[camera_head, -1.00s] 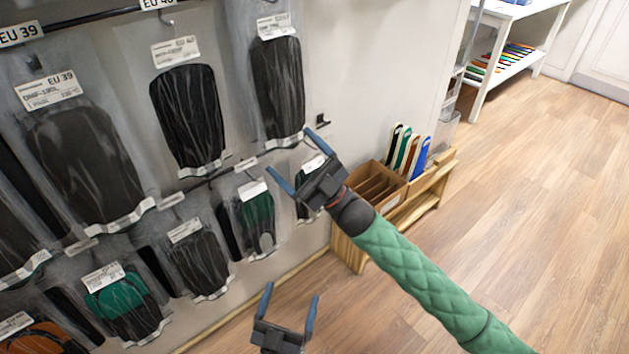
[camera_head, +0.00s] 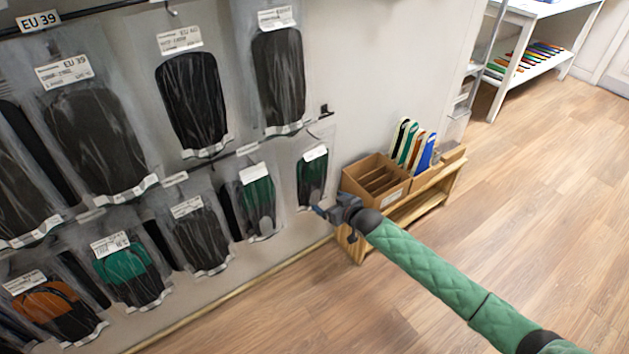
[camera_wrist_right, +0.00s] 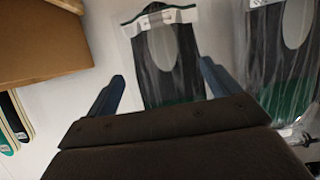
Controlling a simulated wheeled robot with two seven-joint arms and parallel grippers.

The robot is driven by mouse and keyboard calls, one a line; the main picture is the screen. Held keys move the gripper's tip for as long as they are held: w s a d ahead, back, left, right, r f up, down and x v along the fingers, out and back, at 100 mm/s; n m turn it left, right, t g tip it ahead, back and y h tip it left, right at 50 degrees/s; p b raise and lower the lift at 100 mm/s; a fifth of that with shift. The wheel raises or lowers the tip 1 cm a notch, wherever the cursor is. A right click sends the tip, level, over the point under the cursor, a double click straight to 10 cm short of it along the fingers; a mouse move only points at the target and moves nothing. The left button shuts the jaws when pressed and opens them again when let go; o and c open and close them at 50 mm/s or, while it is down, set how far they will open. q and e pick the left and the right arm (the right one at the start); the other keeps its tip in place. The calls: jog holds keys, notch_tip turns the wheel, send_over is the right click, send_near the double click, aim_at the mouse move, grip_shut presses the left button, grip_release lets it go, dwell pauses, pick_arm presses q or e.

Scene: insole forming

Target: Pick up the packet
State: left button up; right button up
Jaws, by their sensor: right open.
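Several clear packets with dark insoles hang in rows on the wall rack. The rightmost packet of the lower row (camera_head: 312,180) holds a dark green and black insole and has a white label. My right gripper (camera_head: 333,212) is just below and right of this packet's lower end. In the right wrist view, the open jaws (camera_wrist_right: 162,74) point at a packet (camera_wrist_right: 168,62) with a white strip, which shows between the fingers. Whether the fingers touch it cannot be told. My left gripper is out of view.
A neighbouring packet (camera_head: 257,205) hangs close to the left. A wooden bench (camera_head: 428,198) with a cardboard box (camera_head: 372,182) and coloured insoles (camera_head: 412,146) stands just right of the gripper. A white shelf (camera_head: 520,30) is further back. The wooden floor (camera_head: 540,200) is clear.

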aim_at(316, 195)
jog(key=shift+a+b+x, duration=0.15)
jog(key=shift+x, duration=1.45)
jog(key=shift+a+b+x, duration=0.15)
jog(key=shift+x, duration=1.5)
jog(key=shift+s+r, duration=0.15)
jog(key=c, duration=1.1)
jog(key=shift+r, duration=0.1)
